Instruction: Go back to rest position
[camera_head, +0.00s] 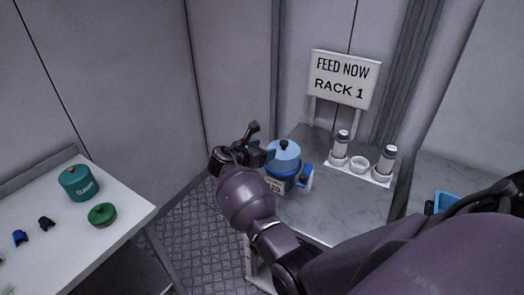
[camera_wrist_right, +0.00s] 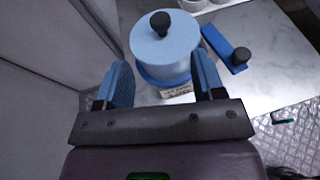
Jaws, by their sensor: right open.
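My right gripper (camera_head: 240,150) is at the left edge of the grey rack table, beside a blue canister (camera_head: 284,158) with a light blue lid and black knob. In the right wrist view the open gripper (camera_wrist_right: 163,82) has its two blue-padded fingers apart, with the canister (camera_wrist_right: 165,48) upright just beyond them. I cannot tell whether either finger touches it. A number label on the canister is partly hidden. My left gripper is not in view.
A sign (camera_head: 344,79) reads "FEED NOW RACK 1".

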